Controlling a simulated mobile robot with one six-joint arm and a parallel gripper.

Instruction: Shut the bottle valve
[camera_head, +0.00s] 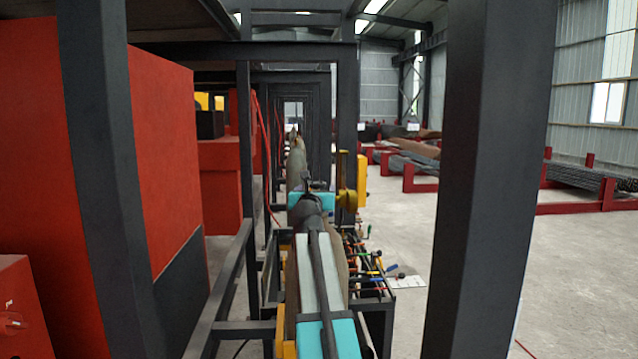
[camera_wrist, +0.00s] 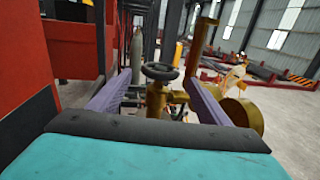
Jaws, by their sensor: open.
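The bottle valve's black handwheel (camera_wrist: 160,71) sits upright on a brass valve body (camera_wrist: 156,100) in the middle of the wrist view. My gripper (camera_wrist: 158,79) is open, with one purple-grey finger on each side of the valve. The fingers look apart from the wheel; I cannot tell the exact depth between them. A brass regulator with round gauges (camera_wrist: 240,112) is just right of the right finger. A grey bottle (camera_wrist: 137,48) stands beyond the wheel. In the head view, my arm hides the handwheel and my fingers; brass parts (camera_head: 347,198) show just right of the arm's end.
Large red cabinets (camera_head: 165,160) line the left. A dark steel post (camera_head: 490,180) stands close on the right, and frame beams (camera_head: 222,290) run along the left. A rack with several coloured-handled tools (camera_head: 372,270) is beside my arm. Open floor (camera_head: 575,270) lies right of the post.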

